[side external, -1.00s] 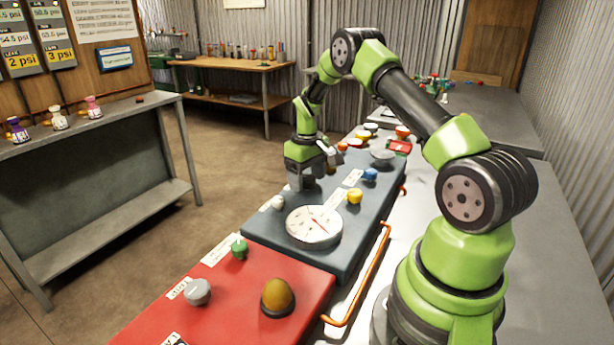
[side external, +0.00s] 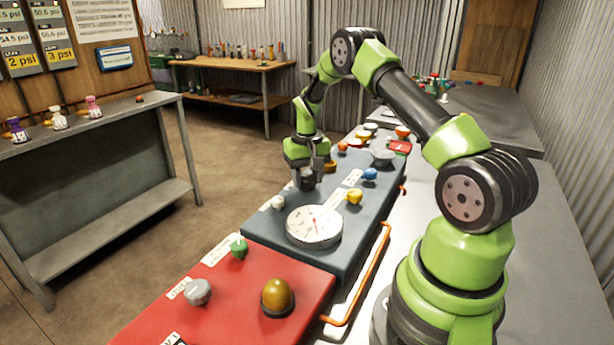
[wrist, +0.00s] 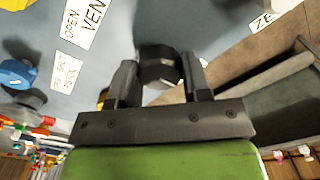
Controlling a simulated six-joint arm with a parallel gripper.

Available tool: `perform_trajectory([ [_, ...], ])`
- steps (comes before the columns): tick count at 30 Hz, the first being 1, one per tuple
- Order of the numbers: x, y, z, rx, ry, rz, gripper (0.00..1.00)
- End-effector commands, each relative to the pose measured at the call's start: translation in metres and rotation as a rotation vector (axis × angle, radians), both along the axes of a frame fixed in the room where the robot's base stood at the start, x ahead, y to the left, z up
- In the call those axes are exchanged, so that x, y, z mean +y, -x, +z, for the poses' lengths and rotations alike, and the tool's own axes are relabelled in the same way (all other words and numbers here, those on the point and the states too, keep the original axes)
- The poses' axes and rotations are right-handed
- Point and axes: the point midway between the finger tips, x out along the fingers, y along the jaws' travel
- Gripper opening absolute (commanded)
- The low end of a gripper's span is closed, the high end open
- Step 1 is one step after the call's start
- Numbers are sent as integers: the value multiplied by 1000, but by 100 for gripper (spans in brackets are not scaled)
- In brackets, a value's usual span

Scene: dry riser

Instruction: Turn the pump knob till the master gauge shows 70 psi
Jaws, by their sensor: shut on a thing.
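My gripper (side external: 305,178) points down over the blue-grey panel (side external: 262,232) in the side view. In the wrist view its two fingers (wrist: 158,85) are closed on the sides of a dark faceted knob (wrist: 158,62). The knob's own label is hidden, so I cannot read whether it is the pump knob. The round white gauge (side external: 314,228) lies on the same panel, in front of the gripper. Its red needle (side external: 314,219) shows, but the scale is too small to read.
A white knob (side external: 278,202), a yellow knob (side external: 354,196) and a blue knob (side external: 370,174) stand near the gripper. The wrist view shows a VENT label (wrist: 92,18). A red panel (side external: 235,300) lies in front. An orange rail (side external: 366,275) runs along the right edge.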

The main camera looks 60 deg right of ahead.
Motion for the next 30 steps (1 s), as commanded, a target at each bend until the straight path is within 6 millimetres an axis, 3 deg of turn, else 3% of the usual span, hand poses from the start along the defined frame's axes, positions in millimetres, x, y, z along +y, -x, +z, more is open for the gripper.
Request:
perform_trajectory([
  [8,0,0,1,-1,1,-5,20],
  [9,0,0,1,-1,1,-5,53],
  [12,0,0,1,-1,1,-4,70],
  [22,0,0,6,-2,1,-3,70],
  [30,-1,-1,56,-6,4,-3,70],
])
